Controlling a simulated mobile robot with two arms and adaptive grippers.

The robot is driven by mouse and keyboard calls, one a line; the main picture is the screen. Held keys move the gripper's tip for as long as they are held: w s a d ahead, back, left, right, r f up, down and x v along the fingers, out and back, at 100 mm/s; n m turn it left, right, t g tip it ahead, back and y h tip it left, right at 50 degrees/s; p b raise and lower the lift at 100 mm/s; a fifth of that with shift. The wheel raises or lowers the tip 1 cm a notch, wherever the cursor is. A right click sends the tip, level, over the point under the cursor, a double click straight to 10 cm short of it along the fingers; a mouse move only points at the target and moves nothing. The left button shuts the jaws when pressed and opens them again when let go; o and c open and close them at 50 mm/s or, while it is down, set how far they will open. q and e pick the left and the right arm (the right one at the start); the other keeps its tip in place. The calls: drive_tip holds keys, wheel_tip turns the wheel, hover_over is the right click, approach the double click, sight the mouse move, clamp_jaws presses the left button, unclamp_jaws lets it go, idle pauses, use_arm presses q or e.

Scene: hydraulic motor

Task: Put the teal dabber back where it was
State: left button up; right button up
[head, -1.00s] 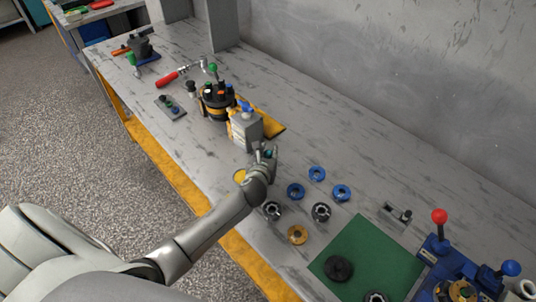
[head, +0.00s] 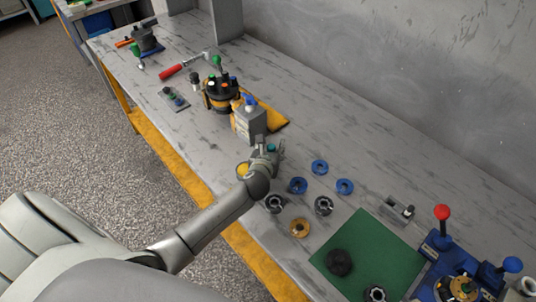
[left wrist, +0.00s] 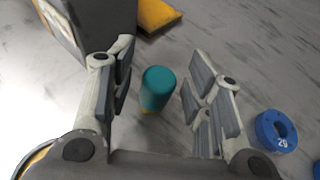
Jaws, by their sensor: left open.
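The teal dabber (left wrist: 157,88) stands between the spread fingers of my left gripper (left wrist: 162,92) in the left wrist view, with clear gaps on both sides. A bit of yellow shows at its lower end. In the head view its teal top (head: 271,147) shows at my left gripper (head: 268,148), which is open at the bench just in front of the grey can. The fingers partly hide the dabber's lower part there. My right gripper is in neither view.
The grey can (head: 249,121) with a blue top stands close behind the gripper. A yellow round thing (head: 242,169) lies close to its left. Blue rings (head: 319,167) lie to the right, beyond them a green mat (head: 365,252). The bench behind the rings is clear.

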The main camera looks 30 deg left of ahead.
use_arm(q)
drive_tip(key=v, duration=1)
drive_tip(key=shift+s, duration=0.25)
drive_tip(key=shift+s+d+r, duration=0.25)
drive_tip(key=shift+s+r, duration=0.05)
drive_tip(key=shift+s, duration=0.25)
